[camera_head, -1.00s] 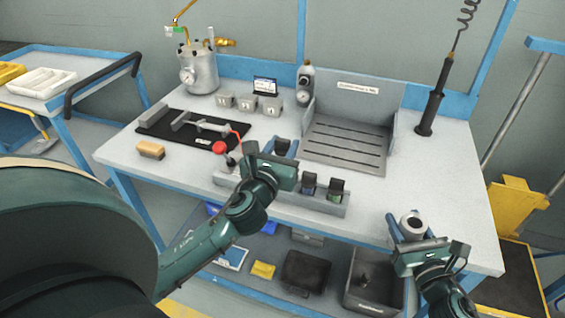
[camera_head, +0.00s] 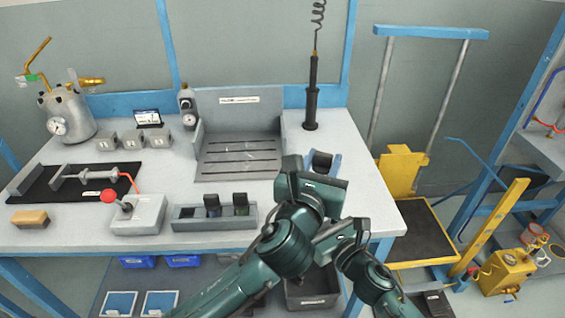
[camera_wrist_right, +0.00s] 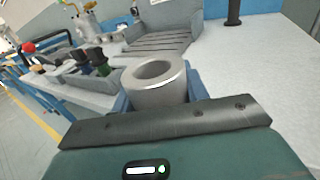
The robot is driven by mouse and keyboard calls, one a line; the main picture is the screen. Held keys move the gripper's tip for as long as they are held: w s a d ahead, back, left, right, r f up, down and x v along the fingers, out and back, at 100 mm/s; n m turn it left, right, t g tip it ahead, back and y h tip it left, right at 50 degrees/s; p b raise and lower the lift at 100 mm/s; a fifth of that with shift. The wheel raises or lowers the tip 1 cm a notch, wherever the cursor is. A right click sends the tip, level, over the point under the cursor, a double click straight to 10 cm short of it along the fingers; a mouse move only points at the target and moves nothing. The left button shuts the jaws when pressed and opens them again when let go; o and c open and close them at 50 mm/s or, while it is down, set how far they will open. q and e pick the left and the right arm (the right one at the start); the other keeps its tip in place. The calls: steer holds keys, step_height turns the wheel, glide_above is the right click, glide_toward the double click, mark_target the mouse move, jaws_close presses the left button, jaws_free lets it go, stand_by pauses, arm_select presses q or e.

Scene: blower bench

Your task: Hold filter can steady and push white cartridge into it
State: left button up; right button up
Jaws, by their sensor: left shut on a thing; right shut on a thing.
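The filter can (camera_wrist_right: 155,87) is a grey, thick-walled, open-topped cylinder in the right wrist view. It stands upright between the blue fingers of my right gripper (camera_wrist_right: 158,97), which is shut on it. Its bore looks empty. In the head view my left arm covers the can and the right fingertips. My left gripper (camera_head: 321,165) is above the bench's front right part, shut on a piece of which only a dark top (camera_head: 322,158) shows. I take this for the white cartridge, though no white part shows. The left gripper is apart from the can, outside the right wrist view.
A grey rack (camera_head: 190,222) with dark-capped cartridges stands at the bench's front, left of my left gripper. Beside it is a box with a red knob (camera_head: 138,215). A slotted grey tray (camera_head: 240,160) stands behind. The bench's right part (camera_head: 365,190) is clear.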

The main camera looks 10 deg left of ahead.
arm_select(q)
steer(key=shift+d+r, duration=0.15)
steer(key=shift+d, duration=0.2)
steer(key=shift+s, duration=0.1)
steer(key=shift+f, duration=2.9)
steer(key=shift+f, duration=2.1)
steer(key=shift+r, duration=0.1)
steer(key=shift+r, duration=1.45)
steer(key=shift+f, duration=1.4)
